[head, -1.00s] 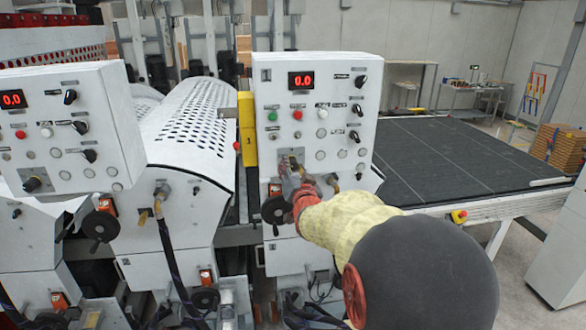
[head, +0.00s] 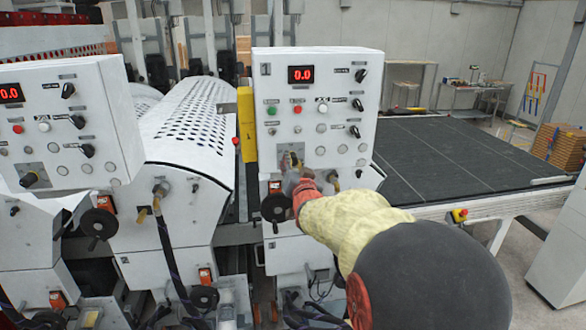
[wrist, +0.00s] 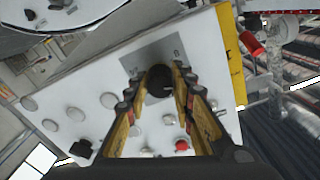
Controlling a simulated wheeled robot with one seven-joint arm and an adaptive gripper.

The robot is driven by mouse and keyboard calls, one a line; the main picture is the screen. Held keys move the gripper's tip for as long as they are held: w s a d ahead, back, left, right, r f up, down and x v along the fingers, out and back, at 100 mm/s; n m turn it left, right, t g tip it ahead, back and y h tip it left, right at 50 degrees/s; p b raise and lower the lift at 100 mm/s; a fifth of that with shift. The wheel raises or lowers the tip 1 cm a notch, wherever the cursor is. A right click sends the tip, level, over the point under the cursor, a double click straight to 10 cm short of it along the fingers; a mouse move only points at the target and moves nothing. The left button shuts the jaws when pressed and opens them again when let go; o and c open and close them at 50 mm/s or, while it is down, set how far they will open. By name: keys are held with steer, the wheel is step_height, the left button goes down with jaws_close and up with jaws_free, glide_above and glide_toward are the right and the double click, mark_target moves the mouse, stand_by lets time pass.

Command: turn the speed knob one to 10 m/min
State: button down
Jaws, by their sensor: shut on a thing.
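The speed knob (wrist: 160,80) is a dark round knob on a grey plate in the wrist view, between the fingers of my gripper (wrist: 158,88). The fingers are closed on its two sides. In the head view my gripper (head: 291,172) is at the lower left of the nearer white control panel (head: 340,110), and it hides most of the knob there. The knob's pointer and scale cannot be read. The red display (head: 301,74) on this panel reads 0.0.
A second panel (head: 75,105) with its own display stands to the left. A green button (head: 272,110), a red button (head: 297,109) and several black selector knobs sit above my gripper. A black handwheel (head: 275,207) is just below it. A dark conveyor table (head: 450,150) lies to the right.

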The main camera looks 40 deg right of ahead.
steer(key=n+b, duration=0.1)
steer(key=b, duration=0.1)
steer(key=n+b, duration=0.1)
steer(key=b, duration=0.2)
steer(key=shift+f+n, duration=0.3)
steer(key=shift+f, duration=0.1)
steer(key=n+b, duration=0.2)
steer(key=b, duration=0.1)
steer(key=shift+r, duration=0.15)
steer(key=shift+b, duration=0.35)
steer(key=c, duration=1.5)
jaws_free()
steer(key=shift+r, duration=0.15)
steer(key=v, duration=1.2)
steer(key=shift+d, duration=0.1)
